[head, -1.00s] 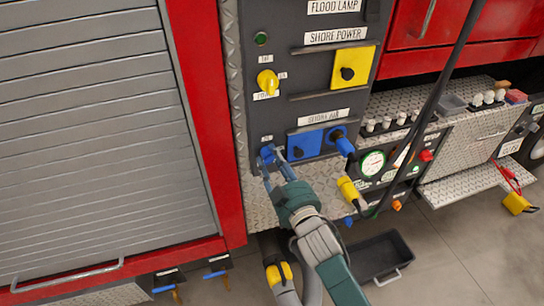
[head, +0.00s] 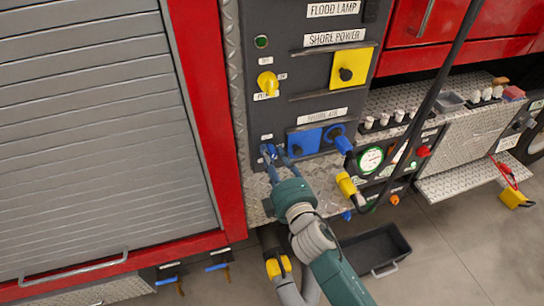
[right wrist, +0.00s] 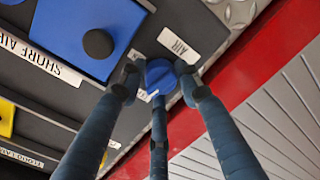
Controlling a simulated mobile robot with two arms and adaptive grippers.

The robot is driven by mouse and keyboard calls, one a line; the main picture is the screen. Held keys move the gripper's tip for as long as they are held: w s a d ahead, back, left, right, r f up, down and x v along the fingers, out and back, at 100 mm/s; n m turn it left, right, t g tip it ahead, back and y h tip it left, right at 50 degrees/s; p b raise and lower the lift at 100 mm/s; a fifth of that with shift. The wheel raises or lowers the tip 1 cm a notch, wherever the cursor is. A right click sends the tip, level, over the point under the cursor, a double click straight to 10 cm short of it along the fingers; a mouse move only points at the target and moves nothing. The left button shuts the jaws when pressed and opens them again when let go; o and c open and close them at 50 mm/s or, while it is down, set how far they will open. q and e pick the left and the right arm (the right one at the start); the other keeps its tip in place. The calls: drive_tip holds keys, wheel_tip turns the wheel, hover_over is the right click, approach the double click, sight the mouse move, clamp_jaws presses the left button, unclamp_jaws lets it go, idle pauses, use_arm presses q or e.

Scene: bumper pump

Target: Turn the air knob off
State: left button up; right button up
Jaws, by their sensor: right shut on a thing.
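The blue air knob (head: 265,149) sits on the dark panel (head: 273,118), left of the blue shore air plate. In the right wrist view it shows between my fingers, beside a white "AIR" label (right wrist: 178,46). My right gripper (head: 274,151) is shut on the knob, with fingers on either side and a third finger below it. The gripper partly hides the knob in the head view, so its pointing direction is hard to tell. My left gripper is not in view.
Right of the knob are the blue plate (head: 304,142) and a blue connector (head: 339,138). A yellow knob (head: 267,82) is above. A dark bin (head: 372,249) lies below.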

drive_tip(key=shift+d+f+n, duration=0.15)
drive_tip(key=shift+f+n, duration=0.1)
drive_tip(key=shift+n, duration=0.55)
drive_tip(key=o, duration=1.1)
drive_tip(key=shift+r, duration=0.1)
drive_tip(key=v, duration=1.2)
